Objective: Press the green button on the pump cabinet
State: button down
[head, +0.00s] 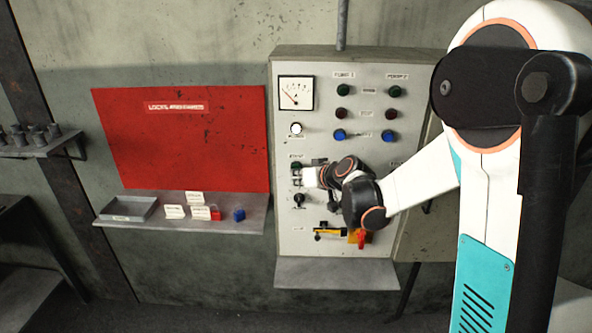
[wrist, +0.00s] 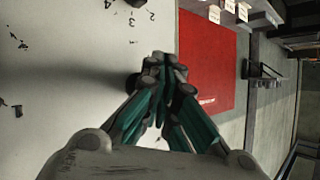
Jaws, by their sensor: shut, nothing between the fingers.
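The pump cabinet (head: 290,240) is a pale grey panel box on the wall, in the middle of the head view. A small dark green button (head: 296,165) sits on its left side, under a small label, partly hidden by my gripper. My gripper (head: 299,175) is in front of this button, and I cannot tell whether it touches. Two other green buttons, left (head: 337,91) and right (head: 395,91), are in the top row. In the wrist view my gripper (wrist: 165,62) has its teal fingers together, empty, close over the cabinet face (wrist: 60,60).
A red board (head: 180,150) and a shelf (head: 180,228) with small items are at left.

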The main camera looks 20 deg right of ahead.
jog(key=shift+w+d, duration=0.15)
jog(key=shift+w, duration=0.2)
dwell(0.4)
jog(key=shift+s, duration=0.15)
jog(key=shift+s+a, duration=0.3)
jog(key=shift+s, duration=0.35)
jog(key=shift+s+a+b, duration=0.1)
jog(key=shift+s+a, duration=0.15)
jog(key=shift+s, duration=0.55)
jog(key=shift+s+a+b, duration=0.1)
jog(key=shift+s+a, duration=0.15)
jog(key=shift+s, duration=0.5)
jog(key=shift+s+a+b, duration=0.1)
jog(key=shift+s+a, duration=0.15)
jog(key=shift+s, duration=0.55)
jog(key=s+f+g+h+b, duration=0.2)
jog(key=s+f+b, duration=0.2)
jog(key=s, duration=1.1)
jog(key=s+f+m+g+h+b, duration=0.1)
jog(key=s+f+b, duration=0.4)
jog(key=s, duration=1.1)
jog(key=g+h+b, duration=0.1)
jog(key=b, duration=0.2)
jog(key=shift+s+g, duration=0.25)
jog(key=shift+g, duration=0.05)
